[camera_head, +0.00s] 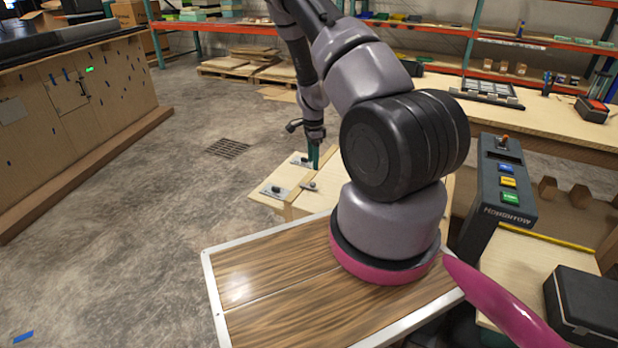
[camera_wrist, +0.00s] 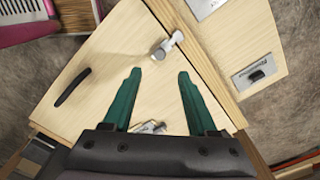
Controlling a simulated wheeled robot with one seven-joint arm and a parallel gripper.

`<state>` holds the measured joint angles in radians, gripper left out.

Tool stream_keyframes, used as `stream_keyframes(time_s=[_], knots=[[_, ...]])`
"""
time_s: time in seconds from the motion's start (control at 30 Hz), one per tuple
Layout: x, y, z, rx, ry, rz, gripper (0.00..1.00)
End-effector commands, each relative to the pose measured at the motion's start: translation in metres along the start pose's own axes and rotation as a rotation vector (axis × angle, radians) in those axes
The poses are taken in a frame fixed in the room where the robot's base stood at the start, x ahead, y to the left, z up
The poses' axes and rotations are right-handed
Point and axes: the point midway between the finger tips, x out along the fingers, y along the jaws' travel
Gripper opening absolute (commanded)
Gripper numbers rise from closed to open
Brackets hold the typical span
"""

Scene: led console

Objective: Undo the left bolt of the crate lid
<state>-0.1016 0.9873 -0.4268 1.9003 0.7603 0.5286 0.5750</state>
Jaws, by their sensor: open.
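The pale wooden crate (camera_head: 325,197) stands low beyond my base, and its lid (camera_wrist: 110,55) fills the middle of the wrist view. A silver bolt (camera_wrist: 167,45) lies on the lid beside a wooden strip, just beyond my fingertips. It appears to be the small bolt (camera_head: 309,186) in the head view. A second metal fitting (camera_wrist: 150,127) shows between my fingers near the palm, partly hidden. I cannot tell for sure which is the left bolt. My gripper (camera_wrist: 160,75) is open and empty above the lid, its green fingers (camera_head: 315,158) pointing down, apart from the nearer bolt.
A black handle (camera_wrist: 72,86) sits on the lid. A metal plate with a black knob (camera_wrist: 254,75) is on the board across the strip; another plate (camera_wrist: 205,5) is at the top edge. A dark control console (camera_head: 497,190) stands right of my arm. Open concrete floor lies left.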

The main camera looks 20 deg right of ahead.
Motion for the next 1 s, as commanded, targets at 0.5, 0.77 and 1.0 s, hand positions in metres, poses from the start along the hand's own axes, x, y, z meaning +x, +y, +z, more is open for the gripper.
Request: stream_keyframes(time_s=[0.5,0.77,1.0], knots=[[0.083,0.000,0.000,0.000,-0.002,0.001,0.58],[0.088,0.000,0.001,-0.001,-0.001,0.000,0.58],[0.088,0.000,0.001,-0.001,-0.002,0.000,0.09]])
